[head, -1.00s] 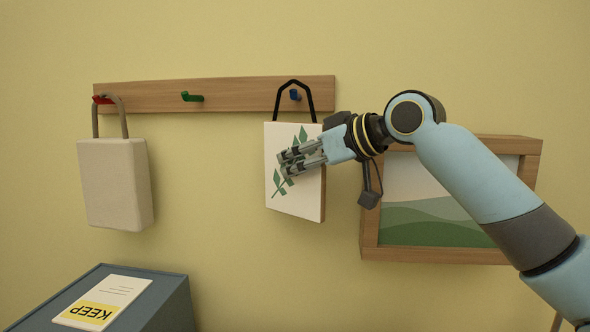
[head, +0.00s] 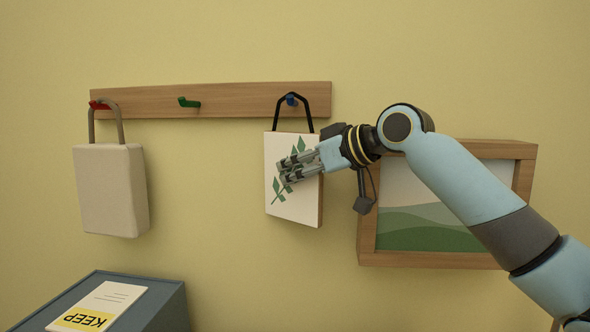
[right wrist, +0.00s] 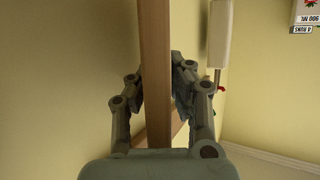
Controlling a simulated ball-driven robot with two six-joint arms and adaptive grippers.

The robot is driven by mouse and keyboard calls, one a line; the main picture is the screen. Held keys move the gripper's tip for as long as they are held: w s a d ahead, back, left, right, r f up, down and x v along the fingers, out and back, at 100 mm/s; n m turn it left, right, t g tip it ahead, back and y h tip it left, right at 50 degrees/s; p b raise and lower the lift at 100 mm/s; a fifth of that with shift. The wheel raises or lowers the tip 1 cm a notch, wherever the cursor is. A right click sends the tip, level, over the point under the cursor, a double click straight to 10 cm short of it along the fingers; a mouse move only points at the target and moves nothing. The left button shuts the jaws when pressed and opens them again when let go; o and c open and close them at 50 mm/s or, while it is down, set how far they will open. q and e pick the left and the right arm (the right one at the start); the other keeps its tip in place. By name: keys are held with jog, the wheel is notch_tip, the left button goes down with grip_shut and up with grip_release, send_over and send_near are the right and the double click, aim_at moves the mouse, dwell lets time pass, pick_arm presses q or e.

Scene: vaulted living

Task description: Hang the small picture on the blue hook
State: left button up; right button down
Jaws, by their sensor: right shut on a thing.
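The small picture (head: 293,205) is a white panel with green leaves, wooden sides and a black hanging loop (head: 278,112). It hangs upright in front of the wall, below the rail. The blue hook (head: 291,99) shows at the top of the loop, which looks to be around or touching it; I cannot tell whether it bears the weight. My right gripper (head: 287,174) is shut on the small picture from the right. In the right wrist view the picture's brown edge (right wrist: 154,70) stands between the two fingers (right wrist: 157,92). My left gripper is not in view.
The wooden rail (head: 235,99) also bears a green empty hook (head: 189,102) and a red hook (head: 99,104) holding a beige bag-like block (head: 110,190). A large framed landscape (head: 440,259) is at right, behind my arm. A blue-grey box (head: 165,300) with a KEEP card (head: 100,305) is at lower left.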

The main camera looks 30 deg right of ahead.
jog(key=c, duration=1.2)
grip_release()
jog(key=shift+v, duration=3.75)
